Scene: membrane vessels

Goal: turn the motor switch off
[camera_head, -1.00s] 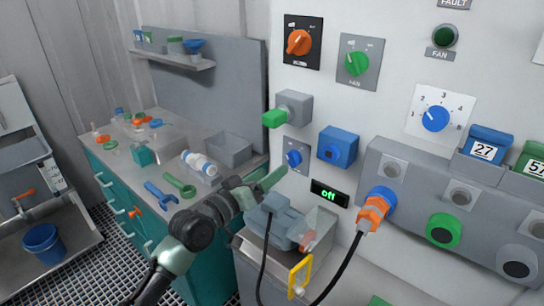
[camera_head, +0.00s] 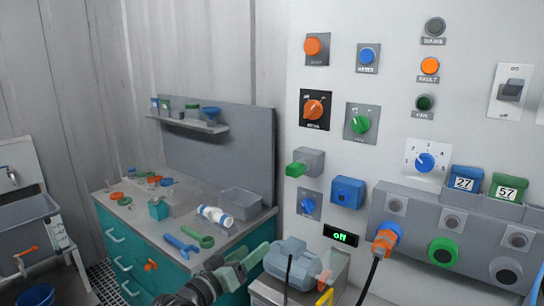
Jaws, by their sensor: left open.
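No label reading "motor" is legible. A grey-blue motor-like unit (camera_head: 290,259) stands on a stand below the panel. A small display (camera_head: 341,236) above it reads "off". My left gripper (camera_head: 254,261), with green fingers, is open and empty to the left of that unit, low in the view and far from the lever switch. My right gripper is out of view.
The panel also carries an orange rotary switch (camera_head: 314,110), a green one (camera_head: 361,124), a blue dial (camera_head: 425,162) and a small blue knob (camera_head: 308,206). An orange plug (camera_head: 384,243) with a black cable sticks out. A workbench (camera_head: 150,232) with loose tools stands left.

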